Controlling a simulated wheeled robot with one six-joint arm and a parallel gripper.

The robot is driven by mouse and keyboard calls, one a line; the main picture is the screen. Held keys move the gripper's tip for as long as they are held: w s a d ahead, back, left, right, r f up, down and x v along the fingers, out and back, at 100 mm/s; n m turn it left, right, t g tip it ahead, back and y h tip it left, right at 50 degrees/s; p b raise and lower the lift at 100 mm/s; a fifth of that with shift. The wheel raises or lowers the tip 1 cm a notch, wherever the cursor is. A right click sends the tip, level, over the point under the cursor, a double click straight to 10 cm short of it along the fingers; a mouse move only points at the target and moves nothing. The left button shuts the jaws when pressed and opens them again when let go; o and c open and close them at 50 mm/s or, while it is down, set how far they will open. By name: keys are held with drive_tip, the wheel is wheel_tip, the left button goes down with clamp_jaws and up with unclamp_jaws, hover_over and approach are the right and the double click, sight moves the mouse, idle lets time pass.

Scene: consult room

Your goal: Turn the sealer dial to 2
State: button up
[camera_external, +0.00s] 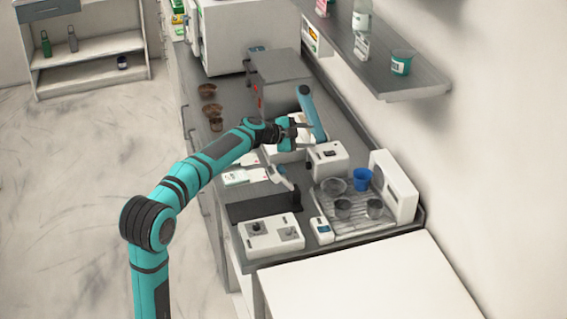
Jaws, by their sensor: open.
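A white box-like device (325,163) with a small dark knob on its front stands on the grey counter. A teal bar (312,112) rises at a tilt just behind it, next to a white base partly hidden by my gripper. This looks like the sealer, but I cannot tell for sure, and the dial's numbers and setting are too small to read. My gripper (304,135) is open and empty, above the counter to the upper left of the white device and close to the teal bar. Contact with either cannot be made out.
A white box with two knobs (271,237) stands at the near counter end. A rack (362,222) holds cups, including a blue one (362,179). A grey box (279,82) stands behind my gripper. A wall shelf (410,82) overhangs the right. Brown bowls (208,90) sit at left.

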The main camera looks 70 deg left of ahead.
drive_tip(key=w+a+r+m+h, duration=0.1)
drive_tip(key=a+r+m+h, duration=0.15)
drive_tip(key=m, duration=0.45)
drive_tip(key=m+g+h, duration=0.6)
drive_tip(key=m+g, duration=0.3)
drive_tip(key=m, duration=0.9)
approach(306, 165)
drive_tip(key=shift+m, duration=0.3)
drive_tip(key=x, duration=0.8)
drive_tip(key=shift+f, duration=0.15)
drive_tip(key=shift+c, duration=0.2)
